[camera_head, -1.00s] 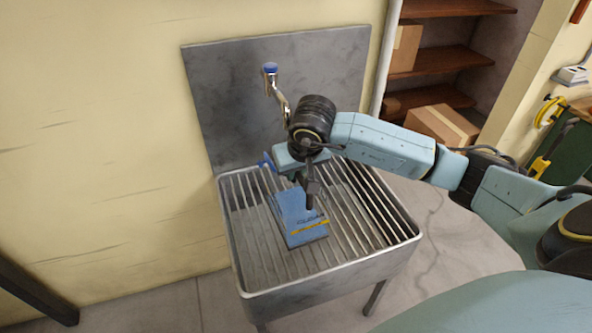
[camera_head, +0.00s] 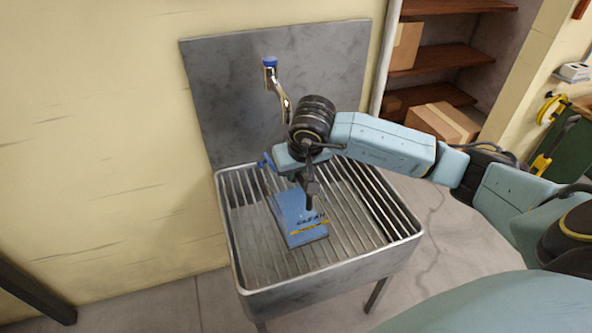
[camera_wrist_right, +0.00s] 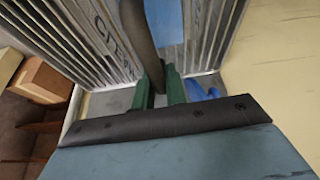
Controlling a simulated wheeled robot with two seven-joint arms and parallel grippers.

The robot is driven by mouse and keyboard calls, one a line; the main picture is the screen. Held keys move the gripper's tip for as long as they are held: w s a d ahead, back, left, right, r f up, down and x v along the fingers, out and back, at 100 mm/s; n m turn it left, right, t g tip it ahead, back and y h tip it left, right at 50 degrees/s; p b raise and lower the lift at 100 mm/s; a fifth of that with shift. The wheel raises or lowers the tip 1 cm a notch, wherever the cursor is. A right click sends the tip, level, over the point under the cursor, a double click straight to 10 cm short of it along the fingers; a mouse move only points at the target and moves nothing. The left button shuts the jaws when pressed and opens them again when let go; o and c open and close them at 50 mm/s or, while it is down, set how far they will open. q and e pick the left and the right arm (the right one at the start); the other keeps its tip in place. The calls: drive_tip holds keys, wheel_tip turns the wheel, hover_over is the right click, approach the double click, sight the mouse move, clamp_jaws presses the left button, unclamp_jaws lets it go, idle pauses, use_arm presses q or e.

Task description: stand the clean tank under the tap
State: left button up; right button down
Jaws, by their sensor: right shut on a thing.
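The clean tank (camera_head: 297,232) is a blue box with dark CLEAN lettering and a yellow stripe. It is over the slatted sink, and its base appears to be on the slats. My right gripper (camera_head: 309,192) is above the tank. In the right wrist view its green fingers (camera_wrist_right: 161,82) are shut on a dark bar (camera_wrist_right: 138,32), apparently the tank's handle; part of the blue tank (camera_wrist_right: 164,22) shows beyond. The metal tap (camera_head: 279,92) with a blue top is on the back panel, behind my wrist, which hides its lower end. My left gripper is not in view.
The sink (camera_head: 335,276) has a raised metal rim and free slats to the right and front of the tank. A grey back panel (camera_head: 225,100) stands behind it. A small blue part (camera_head: 265,161) shows beside my wrist. Shelves with cardboard boxes (camera_head: 443,122) stand at the right.

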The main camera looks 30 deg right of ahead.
drive_tip(key=shift+f, duration=0.1)
drive_tip(key=c, duration=1.3)
unclamp_jaws()
drive_tip(key=shift+c, duration=0.2)
drive_tip(key=shift+s+f, duration=0.1)
drive_tip(key=p+v, duration=0.3)
drive_tip(key=v, duration=1)
drive_tip(key=shift+r, duration=0.25)
